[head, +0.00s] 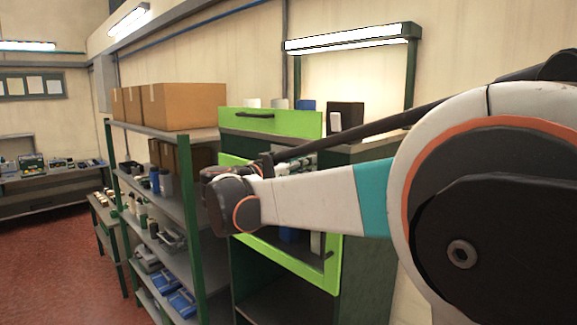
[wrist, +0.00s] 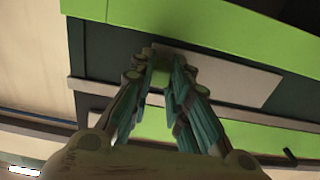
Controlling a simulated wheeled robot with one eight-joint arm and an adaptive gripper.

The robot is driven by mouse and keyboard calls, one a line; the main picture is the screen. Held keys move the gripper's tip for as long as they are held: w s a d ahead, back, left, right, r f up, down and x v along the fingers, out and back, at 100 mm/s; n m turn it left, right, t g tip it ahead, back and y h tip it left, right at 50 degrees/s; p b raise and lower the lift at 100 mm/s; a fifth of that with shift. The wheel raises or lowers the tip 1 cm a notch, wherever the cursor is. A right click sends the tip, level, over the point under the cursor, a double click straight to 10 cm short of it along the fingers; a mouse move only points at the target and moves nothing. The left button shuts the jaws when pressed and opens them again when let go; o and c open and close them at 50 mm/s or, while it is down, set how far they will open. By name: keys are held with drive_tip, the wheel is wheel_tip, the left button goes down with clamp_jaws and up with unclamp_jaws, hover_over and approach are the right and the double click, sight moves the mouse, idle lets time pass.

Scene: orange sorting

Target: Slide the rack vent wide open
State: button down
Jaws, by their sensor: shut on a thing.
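In the wrist view, a flat grey plate (wrist: 240,82), which looks like the rack vent's slide, lies across a dark green panel under a bright green edge. A small green tab (wrist: 160,77) sits at its left part. My gripper (wrist: 168,76) has its teal fingers closed on this tab. The fingers hide part of the plate, and I cannot tell how far the vent is open. In the head view, my arm reaches to the green cabinet (head: 272,125) and hides much of its front.
Left of the cabinet stands a shelf rack (head: 195,215) with cardboard boxes (head: 185,106) on top and several small items below. A dark box (head: 345,116) stands on the surface behind the cabinet front. The red floor (head: 60,270) at the left is clear.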

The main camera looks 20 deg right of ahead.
drive_tip(key=shift+w, duration=0.1)
drive_tip(key=w+a, duration=0.3)
drive_tip(key=w, duration=0.4)
drive_tip(key=w+a+b, duration=0.1)
drive_tip(key=w+a, duration=0.2)
drive_tip(key=w, duration=0.5)
drive_tip(key=shift+w+a, duration=0.25)
drive_tip(key=c, duration=1.5)
unclamp_jaws()
drive_tip(key=shift+a, duration=0.15)
drive_tip(key=v, duration=1.1)
drive_tip(key=shift+s+a+f, duration=0.1)
drive_tip(key=shift+s+a, duration=0.05)
drive_tip(key=shift+a, duration=0.2)
drive_tip(key=shift+b, duration=0.3)
